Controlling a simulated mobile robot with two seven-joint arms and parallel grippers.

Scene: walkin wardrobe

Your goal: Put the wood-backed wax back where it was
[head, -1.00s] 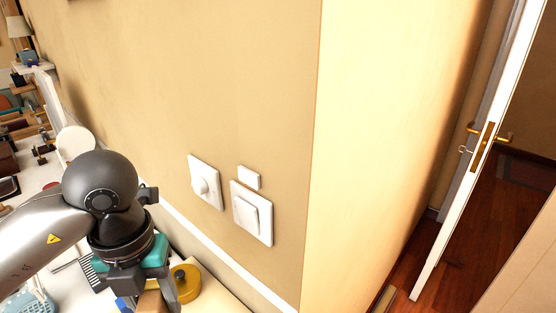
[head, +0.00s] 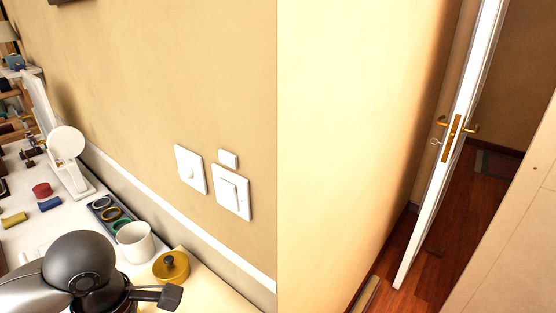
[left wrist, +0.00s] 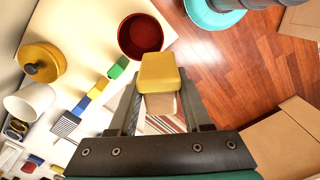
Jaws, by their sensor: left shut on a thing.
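The wood-backed wax (left wrist: 158,72) is a yellow block with a light wooden part on the gripper side. In the left wrist view my left gripper (left wrist: 158,98) is shut on it, with one dark finger on each side. The wax appears beside the red bowl (left wrist: 142,38), over the table edge and wooden floor in that picture; its height is unclear. In the head view my left arm comes in at the lower left, and only part of the gripper (head: 170,297) shows. The wax is not visible there. My right gripper is in neither view.
A yellow lidded pot (head: 171,266) and white mug (head: 135,242) stand near the wall, by a tray of rings (head: 100,204). Green (left wrist: 118,68), yellow (left wrist: 98,88) and blue (left wrist: 82,106) blocks lie in a row. Cardboard boxes (left wrist: 272,140) are on the floor.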

